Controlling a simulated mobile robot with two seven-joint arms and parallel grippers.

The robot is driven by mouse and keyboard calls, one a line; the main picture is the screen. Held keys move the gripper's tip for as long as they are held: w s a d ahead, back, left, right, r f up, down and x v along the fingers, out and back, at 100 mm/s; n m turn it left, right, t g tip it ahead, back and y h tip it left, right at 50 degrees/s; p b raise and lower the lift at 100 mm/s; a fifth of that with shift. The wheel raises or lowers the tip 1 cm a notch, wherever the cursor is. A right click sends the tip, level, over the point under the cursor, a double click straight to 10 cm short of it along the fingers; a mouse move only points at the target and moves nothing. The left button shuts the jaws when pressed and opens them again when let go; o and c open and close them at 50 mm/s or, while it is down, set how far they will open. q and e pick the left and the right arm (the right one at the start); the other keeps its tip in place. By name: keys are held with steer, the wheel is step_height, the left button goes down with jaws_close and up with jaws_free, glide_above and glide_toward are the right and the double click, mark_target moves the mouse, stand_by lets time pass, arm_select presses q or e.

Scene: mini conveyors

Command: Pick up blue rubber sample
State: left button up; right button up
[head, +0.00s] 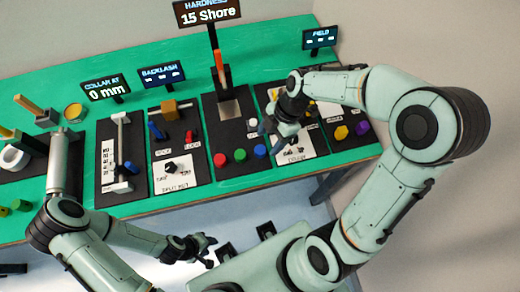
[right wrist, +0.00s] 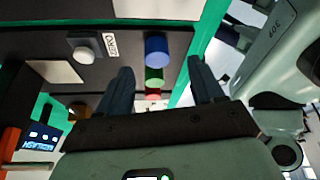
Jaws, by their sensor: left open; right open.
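The blue rubber sample (head: 260,151) is a short cylinder on the black board under the "15 Shore" sign, at the right end of a row with a green sample (head: 240,155) and a red sample (head: 220,159). In the right wrist view the blue sample (right wrist: 157,48) shows ahead between the fingers, with green and red behind it. My right gripper (head: 272,132) is open and empty, just right of the blue sample; the exact gap is hard to tell. My left gripper (head: 208,250) is open and empty in front of the table, away from the samples.
A white button (head: 252,123) sits on the same board, and it also shows in the right wrist view (right wrist: 84,54). A dial board (head: 292,147) lies under my right arm. The backlash board (head: 172,170) stands left of the samples. The green table's front edge (head: 245,187) is clear.

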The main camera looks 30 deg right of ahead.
mark_target(262, 149)
steer(key=shift+w+x, duration=0.1)
steer(key=shift+x, duration=1.25)
steer(key=shift+w+x, duration=0.15)
steer(key=shift+x, duration=1.25)
steer(key=c, duration=1.1)
